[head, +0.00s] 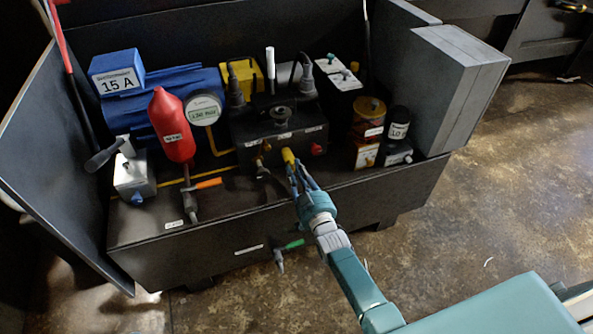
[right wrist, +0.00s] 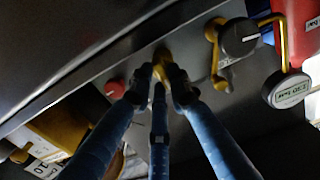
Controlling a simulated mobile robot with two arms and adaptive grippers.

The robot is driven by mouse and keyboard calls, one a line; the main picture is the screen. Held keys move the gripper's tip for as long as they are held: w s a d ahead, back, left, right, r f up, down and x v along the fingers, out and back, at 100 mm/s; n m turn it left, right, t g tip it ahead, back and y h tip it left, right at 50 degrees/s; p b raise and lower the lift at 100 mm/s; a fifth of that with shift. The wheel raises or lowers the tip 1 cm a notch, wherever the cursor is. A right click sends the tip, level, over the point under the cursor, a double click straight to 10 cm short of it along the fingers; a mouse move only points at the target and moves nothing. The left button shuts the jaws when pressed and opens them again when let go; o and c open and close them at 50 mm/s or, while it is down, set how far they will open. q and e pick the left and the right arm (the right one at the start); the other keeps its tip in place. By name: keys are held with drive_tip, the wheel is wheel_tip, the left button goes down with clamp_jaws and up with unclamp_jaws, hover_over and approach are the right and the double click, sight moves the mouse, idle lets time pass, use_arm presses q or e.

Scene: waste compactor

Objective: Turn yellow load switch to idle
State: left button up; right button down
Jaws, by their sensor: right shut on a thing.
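The yellow load switch (head: 288,156) sticks out from the front of the dark valve block (head: 250,132) in the middle of the machine. My right gripper (head: 296,172) reaches it from the front and is shut on it. In the right wrist view the fingers (right wrist: 163,76) close around the yellow switch (right wrist: 162,58), whose tip shows between them. The switch's label and exact position are hidden or too small to read. My left gripper is not in view.
A red knob (head: 317,149) sits right of the switch, and a brass fitting with a lever (head: 262,168) left of it. A red cylinder (head: 171,125), a round gauge (head: 203,109) and an orange-handled valve (head: 207,183) stand farther left.

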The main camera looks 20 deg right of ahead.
drive_tip(key=shift+f, duration=0.1)
idle(0.4)
drive_tip(key=c, duration=1.6)
unclamp_jaws()
drive_tip(key=shift+c, duration=0.2)
drive_tip(key=s, duration=1.2)
drive_tip(key=shift+d, duration=0.2)
